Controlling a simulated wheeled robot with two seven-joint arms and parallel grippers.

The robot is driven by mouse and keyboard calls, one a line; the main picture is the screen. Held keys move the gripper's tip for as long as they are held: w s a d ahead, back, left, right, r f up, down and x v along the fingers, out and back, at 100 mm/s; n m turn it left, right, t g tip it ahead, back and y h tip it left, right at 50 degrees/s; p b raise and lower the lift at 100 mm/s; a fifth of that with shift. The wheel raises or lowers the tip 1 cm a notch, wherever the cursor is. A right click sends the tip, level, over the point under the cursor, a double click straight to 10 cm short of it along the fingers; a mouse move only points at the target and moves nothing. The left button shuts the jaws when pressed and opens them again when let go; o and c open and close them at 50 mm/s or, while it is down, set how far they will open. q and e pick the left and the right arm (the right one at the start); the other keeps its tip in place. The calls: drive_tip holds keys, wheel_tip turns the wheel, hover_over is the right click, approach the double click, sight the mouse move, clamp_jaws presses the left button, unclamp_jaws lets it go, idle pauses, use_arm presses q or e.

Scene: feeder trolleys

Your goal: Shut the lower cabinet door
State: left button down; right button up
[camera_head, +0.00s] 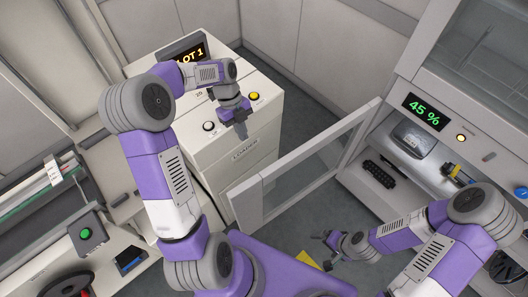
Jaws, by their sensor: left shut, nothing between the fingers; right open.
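The lower cabinet door (258,184), a pale frame with a glass pane, stands wide open. It reaches out from the cabinet (358,178) on the right towards the loader at the middle. My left gripper (241,130) is shut and empty above the loader's top, near its front edge, beyond the door's free end. My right gripper (322,250) is open and empty, low on the near side of the door, between the door and my base. It looks apart from the door.
The white loader (232,165) with a display and two buttons stands close to the door's free end. The open cabinet holds a grey device (412,139) and a black item (379,174). An upper glazed door (490,50) is above. Grey floor shows around the lower door.

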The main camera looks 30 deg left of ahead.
use_arm(q)
drive_tip(key=s+d+f, duration=0.4)
drive_tip(key=d+f, duration=0.2)
drive_tip(key=f, duration=0.2)
drive_tip(key=shift+d+f+m+b, duration=0.2)
drive_tip(key=shift+f+m+b, duration=0.1)
drive_tip(key=shift+b, duration=0.05)
use_arm(e)
drive_tip(key=shift+f, duration=0.45)
use_arm(q)
drive_tip(key=shift+s, duration=0.1)
use_arm(e)
drive_tip(key=shift+s, duration=0.1)
